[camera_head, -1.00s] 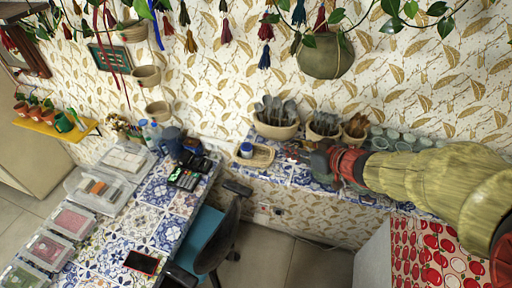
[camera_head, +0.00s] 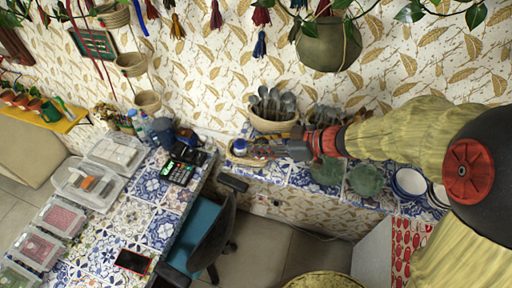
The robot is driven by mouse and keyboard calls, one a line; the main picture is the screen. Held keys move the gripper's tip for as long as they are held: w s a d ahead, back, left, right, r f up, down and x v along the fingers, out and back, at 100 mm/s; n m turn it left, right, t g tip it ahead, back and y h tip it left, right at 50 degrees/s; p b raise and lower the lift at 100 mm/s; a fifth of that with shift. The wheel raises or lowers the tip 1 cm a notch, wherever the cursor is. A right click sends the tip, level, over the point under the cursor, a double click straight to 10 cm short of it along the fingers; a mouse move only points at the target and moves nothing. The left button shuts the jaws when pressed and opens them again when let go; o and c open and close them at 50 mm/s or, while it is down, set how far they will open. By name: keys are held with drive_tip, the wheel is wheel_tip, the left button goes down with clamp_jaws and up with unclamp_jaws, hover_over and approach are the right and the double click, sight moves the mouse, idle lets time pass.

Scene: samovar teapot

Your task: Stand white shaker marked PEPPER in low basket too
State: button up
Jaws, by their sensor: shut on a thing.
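The low basket (camera_head: 233,158) is a small tan woven tray on the blue-tiled counter against the wall. A small white container with a blue top (camera_head: 240,147) stands in it on the left. My gripper (camera_head: 268,151) reaches in from the right, its fingertips at the right part of the basket. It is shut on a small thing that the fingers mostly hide. I cannot make out its colour or any PEPPER lettering, nor whether it touches the basket floor.
A taller basket of grey cutlery (camera_head: 272,122) stands just behind my gripper. Green bowls (camera_head: 326,170) and white plates (camera_head: 410,182) lie to the right on the counter. A black chair (camera_head: 213,240) stands below. A payment terminal (camera_head: 182,169) is on the left table.

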drive_tip(key=w+f, duration=0.4)
drive_tip(key=w+a+f, duration=0.1)
drive_tip(key=w, duration=0.1)
drive_tip(key=shift+f+b, duration=0.4)
drive_tip(key=shift+w+f, duration=0.4)
drive_tip(key=shift+f, duration=1.55)
drive_tip(key=shift+f, duration=0.2)
drive_tip(key=o, duration=0.8)
drive_tip(key=shift+o, duration=0.6)
